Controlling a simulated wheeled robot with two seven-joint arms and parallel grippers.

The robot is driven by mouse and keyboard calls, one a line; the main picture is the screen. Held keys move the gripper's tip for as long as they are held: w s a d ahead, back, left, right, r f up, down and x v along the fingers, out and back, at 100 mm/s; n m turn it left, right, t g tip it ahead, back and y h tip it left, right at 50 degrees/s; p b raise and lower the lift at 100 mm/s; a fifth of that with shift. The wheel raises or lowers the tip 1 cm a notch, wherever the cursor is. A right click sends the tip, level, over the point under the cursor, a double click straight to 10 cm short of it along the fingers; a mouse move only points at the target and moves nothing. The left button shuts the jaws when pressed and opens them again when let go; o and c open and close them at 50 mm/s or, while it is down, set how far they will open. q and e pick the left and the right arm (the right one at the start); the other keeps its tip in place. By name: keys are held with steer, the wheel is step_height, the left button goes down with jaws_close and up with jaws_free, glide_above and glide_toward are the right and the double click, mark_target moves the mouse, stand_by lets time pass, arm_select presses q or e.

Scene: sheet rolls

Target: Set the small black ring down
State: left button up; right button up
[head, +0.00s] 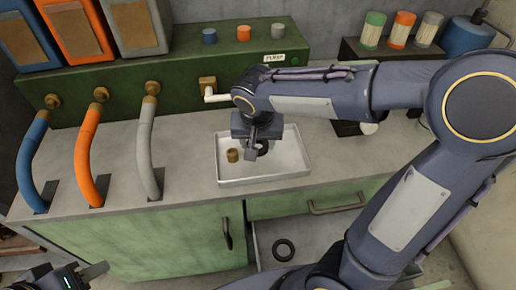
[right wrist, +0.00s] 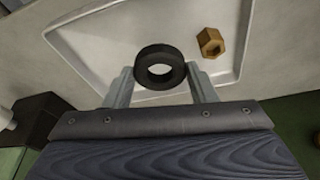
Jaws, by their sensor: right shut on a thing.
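The small black ring (right wrist: 160,51) is held between the two fingertips of my right gripper (right wrist: 161,88). In the head view my right gripper (head: 258,150) points down over the white tray (head: 266,180), with the ring partly hidden behind a finger. I cannot tell whether the ring touches the tray floor. A brass nut (head: 232,155) stands in the tray left of the gripper; it also shows in the right wrist view (right wrist: 210,41). My left gripper (head: 95,272) is partly in view at the bottom left corner, away from the tray; its opening cannot be made out.
A larger-looking black ring (head: 284,242) lies in the open drawer (head: 320,232) below the counter. Blue, orange and grey hoses (head: 84,150) rise from the counter's left. A green box (head: 200,72) with a white-handled tap (head: 214,97) stands behind the tray.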

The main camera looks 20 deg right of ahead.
steer(key=shift+w+d+f, duration=0.25)
steer(key=shift+w+f, duration=0.2)
steer(key=shift+f, duration=0.15)
steer(key=shift+b+x, duration=0.3)
steer(key=shift+x, duration=1.6)
steer(key=shift+s+a, duration=0.1)
steer(key=shift+s, duration=0.05)
steer(key=shift+f, duration=0.2)
steer(key=o, duration=0.9)
steer(key=shift+o, duration=0.2)
steer(key=shift+r, duration=0.15)
